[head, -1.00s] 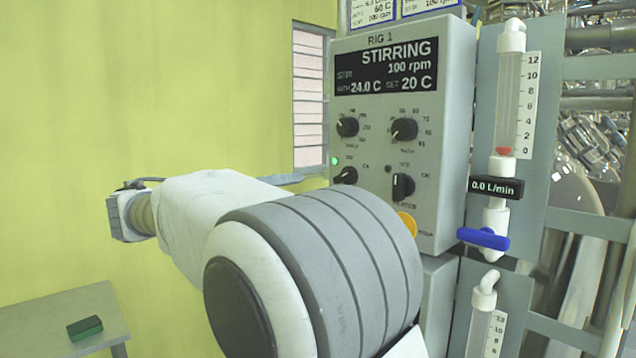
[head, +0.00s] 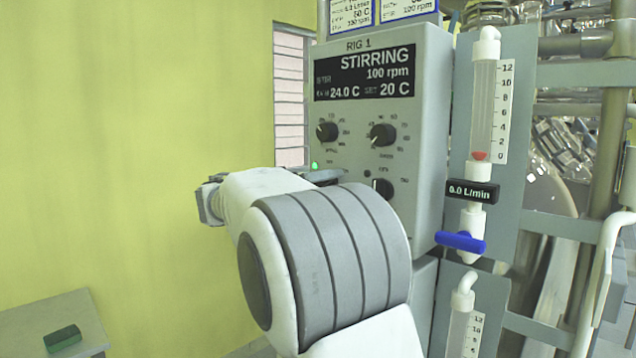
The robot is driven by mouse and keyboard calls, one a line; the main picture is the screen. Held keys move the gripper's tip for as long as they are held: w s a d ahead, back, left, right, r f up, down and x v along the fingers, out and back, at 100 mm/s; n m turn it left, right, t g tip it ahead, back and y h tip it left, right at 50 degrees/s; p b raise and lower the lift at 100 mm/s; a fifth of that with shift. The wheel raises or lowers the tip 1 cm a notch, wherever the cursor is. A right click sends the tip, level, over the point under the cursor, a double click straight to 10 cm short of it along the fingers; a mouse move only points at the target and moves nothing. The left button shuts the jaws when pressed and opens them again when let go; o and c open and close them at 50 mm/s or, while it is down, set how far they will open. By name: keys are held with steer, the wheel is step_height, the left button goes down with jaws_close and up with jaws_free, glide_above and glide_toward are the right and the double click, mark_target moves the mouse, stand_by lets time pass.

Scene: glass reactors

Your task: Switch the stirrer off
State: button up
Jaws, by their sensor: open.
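The RIG 1 control box (head: 430,150) faces me at centre right. Its display (head: 364,80) reads STIRRING, 100 rpm, 24.0 C and SET 20 C. Two dark knobs, the upper left knob (head: 327,131) and the upper right knob (head: 382,134), sit below the display. A green lamp (head: 315,166) is lit at the panel's left edge. The lower left knob under it is hidden behind my arm and gripper. The lower right knob (head: 382,187) is partly covered by my arm.
A flowmeter (head: 484,110) reading 0.0 L/min, with a blue valve handle (head: 461,242), stands right of the box. Glassware and metal frames fill the far right. A yellow wall is behind.

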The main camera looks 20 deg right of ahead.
steer(key=c, duration=1.4)
steer(key=shift+n, duration=1.3)
steer(key=n+p, duration=0.1)
steer(key=n, duration=0.8)
steer(key=shift+p, duration=0.4)
steer(key=shift+n, duration=0.3)
steer(key=o, duration=1.4)
